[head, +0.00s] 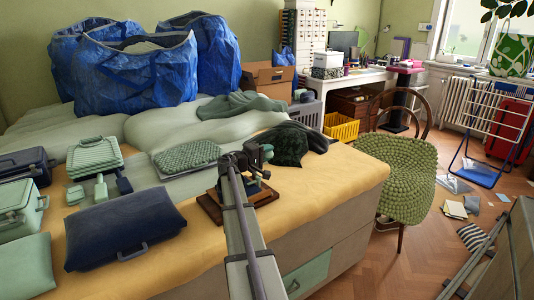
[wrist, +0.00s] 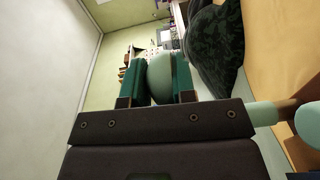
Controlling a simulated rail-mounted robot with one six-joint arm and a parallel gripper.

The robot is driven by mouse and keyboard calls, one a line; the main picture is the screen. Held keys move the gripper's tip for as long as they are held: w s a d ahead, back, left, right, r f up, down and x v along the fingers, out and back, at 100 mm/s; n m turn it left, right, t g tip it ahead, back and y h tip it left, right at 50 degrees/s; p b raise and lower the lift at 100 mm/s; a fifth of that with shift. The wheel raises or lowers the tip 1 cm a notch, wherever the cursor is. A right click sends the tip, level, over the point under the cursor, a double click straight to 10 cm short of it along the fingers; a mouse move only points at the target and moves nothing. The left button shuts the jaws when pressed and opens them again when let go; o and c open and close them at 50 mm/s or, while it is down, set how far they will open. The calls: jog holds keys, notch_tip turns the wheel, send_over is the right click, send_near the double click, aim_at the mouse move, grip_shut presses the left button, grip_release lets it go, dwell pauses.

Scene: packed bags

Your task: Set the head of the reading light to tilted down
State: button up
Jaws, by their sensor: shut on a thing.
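The reading light stands on the bed's yellow cover, on a brown wooden base (head: 209,208). In the head view my gripper and arm hide most of the light above that base. My gripper (head: 260,156) is over the base. In the wrist view its green-padded fingers (wrist: 158,80) are shut on a pale green rounded piece, the light's head (wrist: 160,76), with one finger on each side. Pale green stem parts (wrist: 265,114) show at the right edge, near the brown base. I cannot tell the head's tilt exactly.
A dark green cloth bundle (head: 288,146) lies just behind the light. A folded green knit (head: 187,156) and a navy case (head: 124,229) lie to its left. Blue bags (head: 130,75) stand at the back. The yellow cover (head: 325,185) right of the light is clear.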

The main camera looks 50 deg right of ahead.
jog(key=shift+f, duration=0.1)
jog(key=m, duration=0.1)
jog(key=f+m+y, duration=0.1)
jog(key=m, duration=0.1)
jog(key=shift+w+t+p, duration=0.1)
jog(key=shift+t+p, duration=0.2)
jog(key=shift+p, duration=0.1)
jog(key=shift+w+f+m+t+y, duration=0.25)
jog(key=shift+f+m+t+y, duration=0.3)
jog(key=shift+m, duration=0.65)
jog(key=o, duration=0.9)
jog(key=shift+o, duration=0.2)
jog(key=shift+g, duration=0.25)
